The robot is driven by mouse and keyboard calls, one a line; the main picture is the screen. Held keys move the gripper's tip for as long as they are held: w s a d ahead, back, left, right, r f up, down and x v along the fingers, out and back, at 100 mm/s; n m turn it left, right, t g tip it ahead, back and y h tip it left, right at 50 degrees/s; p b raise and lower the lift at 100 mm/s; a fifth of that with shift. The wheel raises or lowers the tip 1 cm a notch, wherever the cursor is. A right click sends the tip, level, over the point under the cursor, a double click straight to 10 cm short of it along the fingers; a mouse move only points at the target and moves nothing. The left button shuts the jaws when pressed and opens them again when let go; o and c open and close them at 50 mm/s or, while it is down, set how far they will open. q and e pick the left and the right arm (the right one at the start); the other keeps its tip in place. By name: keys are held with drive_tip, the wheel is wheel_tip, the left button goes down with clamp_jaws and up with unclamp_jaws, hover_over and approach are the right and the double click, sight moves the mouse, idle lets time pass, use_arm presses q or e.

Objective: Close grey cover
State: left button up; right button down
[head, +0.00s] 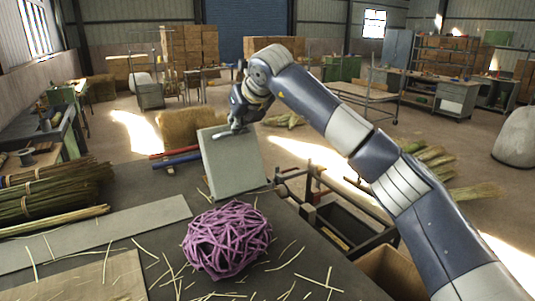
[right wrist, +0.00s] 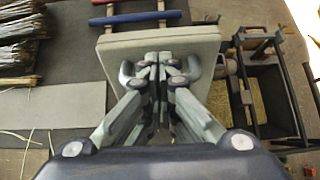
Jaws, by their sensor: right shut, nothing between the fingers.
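The grey cover (head: 234,168) is a thick square panel, raised and tilted at the far edge of the dark table in the head view. It also shows in the right wrist view (right wrist: 206,42), behind my fingers. My right gripper (head: 229,133) is at the cover's upper part, with its fingers shut and empty. In the right wrist view the closed fingertips (right wrist: 159,62) overlap the cover's face. I cannot tell whether they touch it. The cover's hinge is not clearly visible. My left gripper is in neither view.
A purple woven ball (head: 227,241) sits on the table in front of the cover, among loose straws. Straw bundles (head: 50,188) lie at the left, beside a flat grey plate (head: 100,232). A metal frame (head: 318,188) stands right of the cover. Red and blue rollers (head: 178,160) are behind.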

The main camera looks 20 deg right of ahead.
drive_tip(key=w+p, duration=0.1)
drive_tip(key=w, duration=0.1)
drive_tip(key=w+f+p, duration=0.1)
drive_tip(key=w+p, duration=0.2)
drive_tip(key=w, duration=0.2)
drive_tip(key=shift+w+a+f, duration=0.1)
drive_tip(key=shift+a+f, duration=0.05)
drive_tip(key=shift+a, duration=0.25)
drive_tip(key=shift+w+a+f+p, duration=0.2)
drive_tip(key=shift+w+f+p, duration=0.05)
drive_tip(key=shift+w+p, duration=0.3)
drive_tip(key=shift+w+f, duration=0.1)
